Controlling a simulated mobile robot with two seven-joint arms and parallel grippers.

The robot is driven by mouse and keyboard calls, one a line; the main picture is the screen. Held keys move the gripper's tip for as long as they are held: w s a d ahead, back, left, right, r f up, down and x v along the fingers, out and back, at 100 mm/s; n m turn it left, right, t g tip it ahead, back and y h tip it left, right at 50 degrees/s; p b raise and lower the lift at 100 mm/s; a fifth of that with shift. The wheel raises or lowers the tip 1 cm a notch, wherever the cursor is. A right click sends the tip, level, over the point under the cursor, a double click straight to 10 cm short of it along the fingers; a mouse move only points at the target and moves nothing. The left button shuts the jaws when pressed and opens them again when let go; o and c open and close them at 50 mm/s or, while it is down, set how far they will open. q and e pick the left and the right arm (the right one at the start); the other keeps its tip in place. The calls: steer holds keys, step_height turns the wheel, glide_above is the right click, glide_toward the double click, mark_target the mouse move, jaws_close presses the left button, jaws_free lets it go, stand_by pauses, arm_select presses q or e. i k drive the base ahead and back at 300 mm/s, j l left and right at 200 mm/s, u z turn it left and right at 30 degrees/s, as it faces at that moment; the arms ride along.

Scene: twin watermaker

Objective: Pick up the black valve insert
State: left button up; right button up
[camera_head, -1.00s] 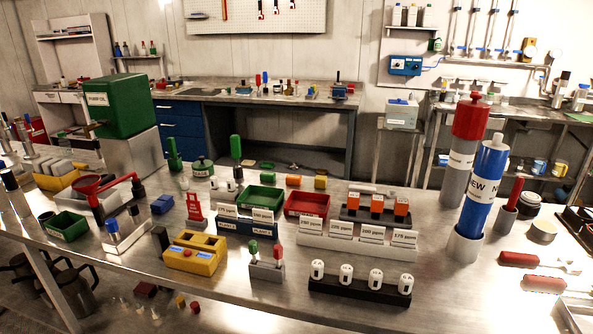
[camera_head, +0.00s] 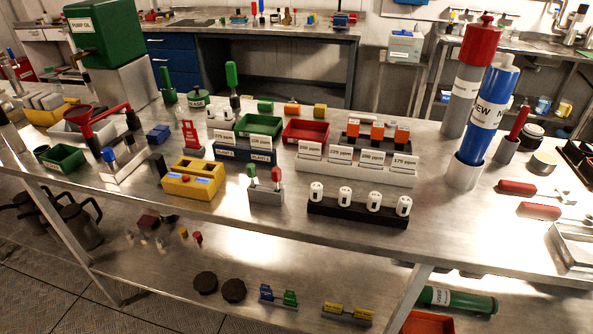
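No object in view can be told for certain as the black valve insert. A small black upright piece (camera_head: 159,165) stands on the steel table (camera_head: 260,222) at the left end of a yellow block (camera_head: 192,184). Two round dark pieces with notched rims, the left dark disc (camera_head: 205,282) and the right dark disc (camera_head: 233,290), rest on the lower shelf (camera_head: 170,268). Neither of my grippers shows in the head view.
A black rack (camera_head: 357,210) with several white cartridges, labelled white blocks (camera_head: 356,172), a green tray (camera_head: 258,125) and a red tray (camera_head: 306,132) crowd the table's middle. A tall blue cylinder (camera_head: 487,112) stands right. The table's front strip is mostly clear.

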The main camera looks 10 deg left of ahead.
mark_target(128, 138)
steer(key=u, duration=1.25)
steer(key=z, duration=0.65)
steer(key=j+z, duration=0.15)
steer(key=z, duration=0.25)
steer(key=j+z, duration=0.1)
steer(key=z, duration=0.25)
steer(key=j+z, duration=0.15)
steer(key=z, duration=0.25)
steer(key=k+j+z, duration=0.1)
steer(key=j+z, duration=0.25)
steer(key=k+j+z, duration=0.1)
steer(key=j+z, duration=0.3)
steer(key=k+j+z, duration=0.6)
steer(key=k+j, duration=0.4)
steer(key=j, duration=0.1)
